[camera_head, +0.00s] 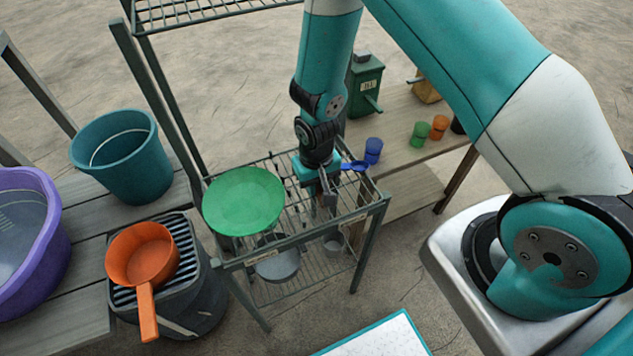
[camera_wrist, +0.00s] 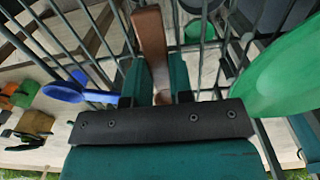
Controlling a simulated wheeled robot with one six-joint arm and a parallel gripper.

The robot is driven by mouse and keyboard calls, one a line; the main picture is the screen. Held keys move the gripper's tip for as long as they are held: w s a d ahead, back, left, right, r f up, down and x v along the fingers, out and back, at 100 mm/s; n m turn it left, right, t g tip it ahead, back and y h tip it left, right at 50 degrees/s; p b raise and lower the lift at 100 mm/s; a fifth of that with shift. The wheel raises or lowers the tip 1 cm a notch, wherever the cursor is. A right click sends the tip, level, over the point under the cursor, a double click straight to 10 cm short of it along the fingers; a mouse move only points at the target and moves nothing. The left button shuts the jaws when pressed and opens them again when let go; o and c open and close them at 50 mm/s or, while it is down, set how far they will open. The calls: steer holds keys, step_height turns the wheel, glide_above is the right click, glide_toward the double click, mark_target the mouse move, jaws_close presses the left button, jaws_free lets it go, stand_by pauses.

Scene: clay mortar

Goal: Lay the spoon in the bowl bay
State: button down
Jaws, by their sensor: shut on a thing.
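My gripper (camera_head: 328,196) points down over the wire rack (camera_head: 232,264), inside its right part. In the wrist view its fingers (camera_wrist: 157,78) are closed on a brown, wood-like strip, which I take to be the spoon (camera_wrist: 151,40). The strip widens away from the fingers; its lower end is hidden by the gripper, and I cannot make it out in the head view. A green bowl or dish (camera_head: 243,201) rests at the rack's left, and also shows in the wrist view (camera_wrist: 285,70). The bowl bay's bounds are unclear.
A blue scoop-like thing (camera_head: 357,165) is beside my gripper at the rack's far edge. A blue cup (camera_head: 373,150), green cup (camera_head: 417,133) and orange cup (camera_head: 439,127) stand on the table behind. Left are an orange pan (camera_head: 143,255), teal bucket (camera_head: 123,160) and purple tub (camera_head: 50,250).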

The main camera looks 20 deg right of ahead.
steer(key=c, duration=1)
jaws_free()
steer(key=s+a+r+n+y+b, duration=0.1)
steer(key=s+r, duration=0.1)
steer(key=r, duration=0.9)
steer(key=s+a+r+n+y, duration=0.1)
steer(key=s+a+r, duration=0.15)
steer(key=r, duration=0.85)
steer(key=s+r+n, duration=0.1)
steer(key=s+r, duration=0.2)
steer(key=s, duration=0.1)
steer(key=s+r+n+y, duration=0.1)
steer(key=s+r+n, duration=0.1)
steer(key=s+r, duration=0.2)
steer(key=s+a+r+n+y, duration=0.1)
steer(key=s+r+n, duration=0.1)
steer(key=s, duration=0.3)
steer(key=shift+s+r, duration=0.2)
steer(key=shift+r, duration=0.25)
steer(key=shift+s+r, duration=0.2)
steer(key=shift+r, duration=0.25)
